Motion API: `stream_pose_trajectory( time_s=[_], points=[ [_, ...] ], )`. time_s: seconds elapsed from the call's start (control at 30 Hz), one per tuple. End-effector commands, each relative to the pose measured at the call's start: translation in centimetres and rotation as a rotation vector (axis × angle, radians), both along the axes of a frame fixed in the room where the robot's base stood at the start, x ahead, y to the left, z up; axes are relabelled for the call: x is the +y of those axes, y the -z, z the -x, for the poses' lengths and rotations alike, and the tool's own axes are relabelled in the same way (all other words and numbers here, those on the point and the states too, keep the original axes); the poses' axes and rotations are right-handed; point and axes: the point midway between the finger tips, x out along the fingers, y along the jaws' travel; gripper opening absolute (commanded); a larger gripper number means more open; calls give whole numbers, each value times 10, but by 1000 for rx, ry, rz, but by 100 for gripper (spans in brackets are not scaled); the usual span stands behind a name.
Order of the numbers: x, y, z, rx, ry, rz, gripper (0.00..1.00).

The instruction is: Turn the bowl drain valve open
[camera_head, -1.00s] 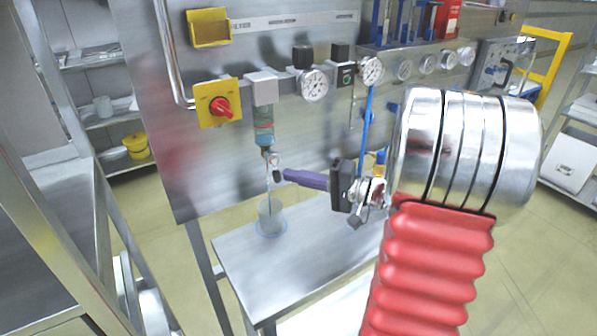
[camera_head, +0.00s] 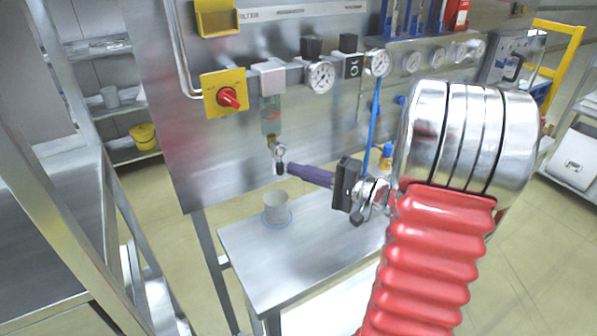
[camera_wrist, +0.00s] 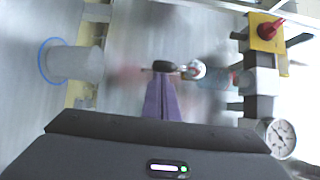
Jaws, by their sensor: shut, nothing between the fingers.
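The filter bowl (camera_head: 270,115) hangs under a grey block on the steel panel. Its metal drain valve (camera_head: 278,150) is below it, with a small black handle (camera_head: 280,168) pointing down. The wrist view also shows the valve (camera_wrist: 198,69) and the black handle (camera_wrist: 168,66). My gripper (camera_head: 290,169) has purple fingers, shut and empty, with tips right at the handle. In the wrist view the fingertips (camera_wrist: 163,76) overlap the handle's edge; I cannot tell whether they touch. A clear cup (camera_head: 276,208) stands below the valve.
The cup stands in a blue ring on a steel table (camera_head: 300,255). A red knob on a yellow plate (camera_head: 225,94) is left of the bowl. A gauge (camera_head: 320,77) and a blue tube (camera_head: 373,125) are to the right. The space left of the valve is clear.

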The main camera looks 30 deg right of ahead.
Motion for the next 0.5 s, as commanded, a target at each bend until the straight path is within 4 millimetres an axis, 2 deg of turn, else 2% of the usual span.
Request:
stream_pose_trajectory(
  time_s=[0.3,0.5],
  points=[
    [-38,1,5,-1,-1,-1,0],
    [-52,1,33,0,0,0,0]
  ],
)
